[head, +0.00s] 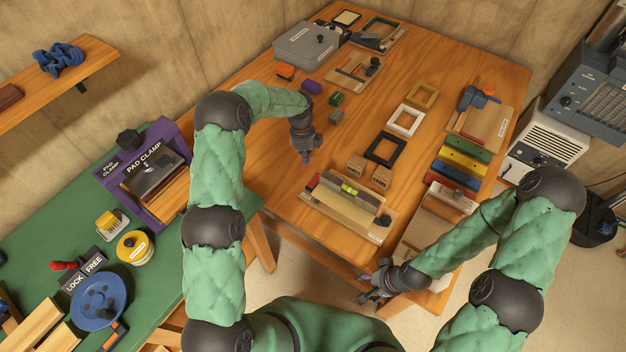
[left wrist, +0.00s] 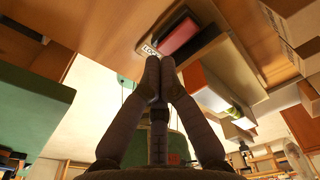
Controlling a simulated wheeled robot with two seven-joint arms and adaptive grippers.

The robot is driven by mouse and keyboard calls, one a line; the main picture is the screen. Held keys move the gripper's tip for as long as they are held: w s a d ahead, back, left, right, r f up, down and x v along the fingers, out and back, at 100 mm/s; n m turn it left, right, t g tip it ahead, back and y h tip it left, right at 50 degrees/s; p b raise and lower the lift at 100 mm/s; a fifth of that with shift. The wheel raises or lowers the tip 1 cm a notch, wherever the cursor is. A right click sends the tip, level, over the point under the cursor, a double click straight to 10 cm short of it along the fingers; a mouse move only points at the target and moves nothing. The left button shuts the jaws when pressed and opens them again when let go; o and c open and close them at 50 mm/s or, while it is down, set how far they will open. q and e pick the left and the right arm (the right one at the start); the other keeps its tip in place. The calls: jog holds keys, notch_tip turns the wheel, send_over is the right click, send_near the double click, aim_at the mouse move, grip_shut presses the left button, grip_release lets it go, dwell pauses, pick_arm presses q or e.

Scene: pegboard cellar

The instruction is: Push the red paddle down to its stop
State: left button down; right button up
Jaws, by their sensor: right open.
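In the left wrist view a flat red piece (left wrist: 179,37), which looks like the paddle, lies just past my fingertips, beside a small white label. In the head view a small dark red piece (head: 313,182) shows at the left end of a wooden fixture (head: 340,214); I cannot tell for sure that it is the same part. My left gripper (head: 305,158) points down over the table, left of and behind this fixture, with its fingertips together and empty. They seem apart from the red piece. My right gripper (head: 372,284) is open and empty at the table's front edge.
A level with a yellow-green vial (head: 349,188) lies on the fixture. Black (head: 385,150), white (head: 404,120) and yellow (head: 423,95) frames stand behind it. Coloured bars lie to the right. A green bench (head: 50,220) with a purple pad clamp (head: 150,170) is at the left.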

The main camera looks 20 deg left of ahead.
pick_arm(q)
jog(key=shift+w+a+r, duration=0.1)
jog(key=shift+r, duration=1.2)
jog(key=shift+w+a+r, duration=0.1)
jog(key=shift+r, duration=1.2)
